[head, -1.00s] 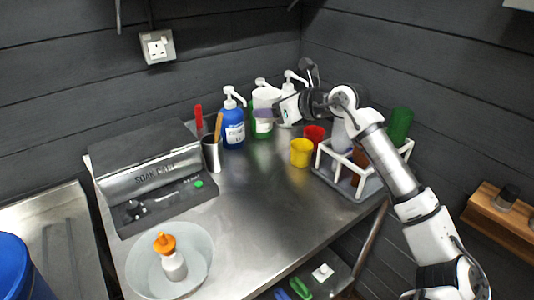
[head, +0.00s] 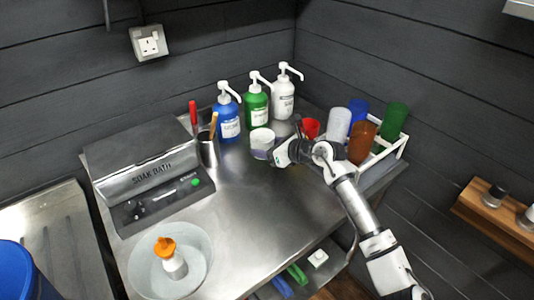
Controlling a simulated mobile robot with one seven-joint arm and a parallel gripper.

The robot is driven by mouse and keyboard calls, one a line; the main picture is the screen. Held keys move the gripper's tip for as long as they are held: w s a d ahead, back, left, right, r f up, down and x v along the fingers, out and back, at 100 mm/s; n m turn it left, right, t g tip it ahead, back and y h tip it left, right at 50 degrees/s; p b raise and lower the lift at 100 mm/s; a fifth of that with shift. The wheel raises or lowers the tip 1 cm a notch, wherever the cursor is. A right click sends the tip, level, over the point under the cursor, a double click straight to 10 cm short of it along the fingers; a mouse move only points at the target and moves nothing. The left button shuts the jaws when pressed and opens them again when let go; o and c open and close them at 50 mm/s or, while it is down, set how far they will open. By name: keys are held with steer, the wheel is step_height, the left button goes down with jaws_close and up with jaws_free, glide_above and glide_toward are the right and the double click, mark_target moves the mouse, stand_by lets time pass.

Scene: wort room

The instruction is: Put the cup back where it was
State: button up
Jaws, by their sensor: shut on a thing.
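A small white cup with a lavender tint (head: 262,143) is at the middle of the steel table, in front of the green bottle. My gripper (head: 278,152) is shut on the cup's right side. The cup looks upright and low, close to the table top; I cannot tell whether its base touches. A red cup (head: 310,127) stands behind my wrist and is partly hidden by it.
Blue (head: 228,118), green (head: 256,106) and white (head: 284,95) pump bottles stand behind the cup. A white rack (head: 398,147) with several coloured tumblers is at right. The front middle of the table is clear.

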mark_target(267, 166)
step_height(267, 166, down, 4)
steer(key=shift+r+p, duration=0.1)
steer(key=shift+p, duration=0.5)
steer(key=shift+f, duration=0.25)
steer(key=shift+f, duration=0.2)
steer(key=o, duration=1)
steer(key=shift+r, duration=0.1)
steer(key=shift+r, duration=0.1)
